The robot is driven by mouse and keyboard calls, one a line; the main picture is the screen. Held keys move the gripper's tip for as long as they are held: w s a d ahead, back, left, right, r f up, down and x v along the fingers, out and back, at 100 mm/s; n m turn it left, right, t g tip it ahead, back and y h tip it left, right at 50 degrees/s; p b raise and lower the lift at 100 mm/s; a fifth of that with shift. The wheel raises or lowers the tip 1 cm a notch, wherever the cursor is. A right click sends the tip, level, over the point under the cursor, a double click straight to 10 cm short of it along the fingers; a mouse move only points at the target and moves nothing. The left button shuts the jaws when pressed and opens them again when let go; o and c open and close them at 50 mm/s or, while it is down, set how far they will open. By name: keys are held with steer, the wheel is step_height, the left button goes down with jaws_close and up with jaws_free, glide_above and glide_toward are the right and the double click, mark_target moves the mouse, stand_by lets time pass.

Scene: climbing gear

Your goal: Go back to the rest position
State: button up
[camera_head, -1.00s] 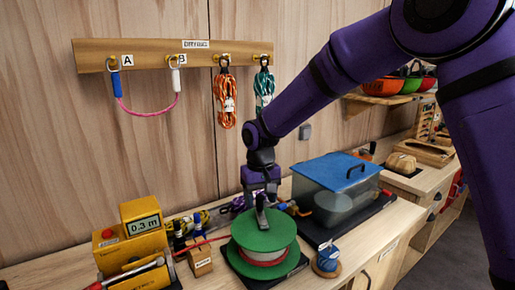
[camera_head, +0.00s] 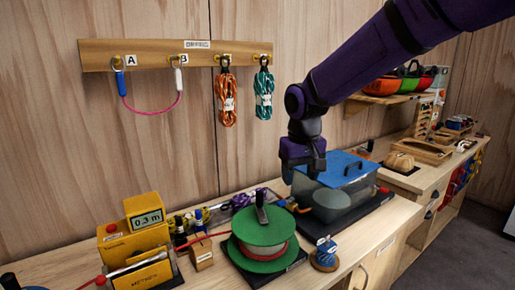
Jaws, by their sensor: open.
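My gripper (camera_head: 304,168) hangs from my purple arm, pointing down, above the bench and in front of the left part of the blue-lidded clear box (camera_head: 345,166). It is open, and no object shows between its fingers. The green spool (camera_head: 262,250) with pale and red line wound on it stands below and to the left, apart from my gripper. A dark upright handle (camera_head: 261,208) stands on top of the spool.
A yellow device (camera_head: 146,221) reading 0.3 m stands at left. A small wooden block (camera_head: 202,254) and a blue cord spool (camera_head: 325,255) flank the green spool. A wall rail (camera_head: 150,54) holds a pink cord between A and B, plus orange and teal rope coils.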

steer(key=s+d+r+m+t, duration=0.1)
steer(key=s+d+r, duration=0.4)
steer(key=s+d, duration=0.35)
steer(key=s+d+r+m+t, duration=0.2)
steer(key=s+d+r, duration=0.2)
steer(key=s+d, duration=0.5)
steer(key=s+d+f, duration=0.1)
steer(key=s+d, duration=0.1)
steer(key=s, duration=0.7)
steer(key=shift+s+d+m+t, duration=0.15)
steer(key=shift+d+m+t, duration=0.15)
steer(key=shift+d+t, duration=0.1)
